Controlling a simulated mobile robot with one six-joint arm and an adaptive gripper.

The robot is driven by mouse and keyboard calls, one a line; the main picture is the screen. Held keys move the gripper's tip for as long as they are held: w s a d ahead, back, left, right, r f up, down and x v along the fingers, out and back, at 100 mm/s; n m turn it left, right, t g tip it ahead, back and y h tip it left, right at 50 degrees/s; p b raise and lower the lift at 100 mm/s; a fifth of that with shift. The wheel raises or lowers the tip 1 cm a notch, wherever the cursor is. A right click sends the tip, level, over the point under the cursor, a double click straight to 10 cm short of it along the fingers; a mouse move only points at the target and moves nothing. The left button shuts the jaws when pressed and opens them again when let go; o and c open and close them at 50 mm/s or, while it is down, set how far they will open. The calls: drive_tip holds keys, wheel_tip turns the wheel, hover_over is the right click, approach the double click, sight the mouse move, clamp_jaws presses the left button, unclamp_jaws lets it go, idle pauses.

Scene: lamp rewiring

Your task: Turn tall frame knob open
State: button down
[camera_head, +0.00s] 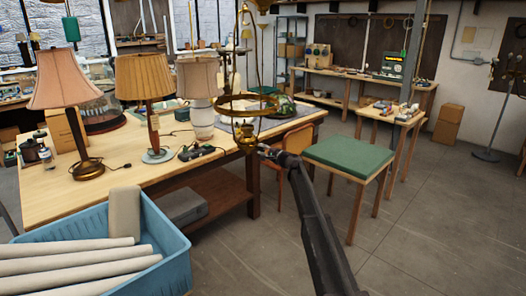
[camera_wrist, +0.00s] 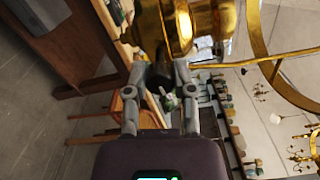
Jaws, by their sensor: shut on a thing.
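A tall brass lamp frame (camera_head: 249,137) hangs near the bench's right end, with a ring around its middle and a rounded brass body low down. That brass body (camera_wrist: 190,25) fills the top of the wrist view. My gripper (camera_head: 263,150) reaches up to the low part of the frame from the right. In the wrist view, my gripper's two fingers (camera_wrist: 160,76) are closed on a small dark knob (camera_wrist: 160,68) at the side of the brass body. The fingertips hide most of the knob, so its turn position cannot be told.
The wooden bench (camera_head: 100,160) bears a pink-shaded lamp (camera_head: 67,90), a tan-shaded lamp (camera_head: 145,80) and a white lamp (camera_head: 200,100). A blue crate (camera_head: 110,270) with pale rolls stands front left. A green-topped stool (camera_head: 350,152) is right of my arm.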

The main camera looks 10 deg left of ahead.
drive_tip(key=shift+m, duration=0.6)
drive_tip(key=shift+c, duration=2.2)
unclamp_jaws()
drive_tip(key=shift+d, duration=0.1)
drive_tip(key=v, duration=1.1)
drive_tip(key=shift+s+d, duration=0.3)
drive_tip(key=shift+s, duration=0.1)
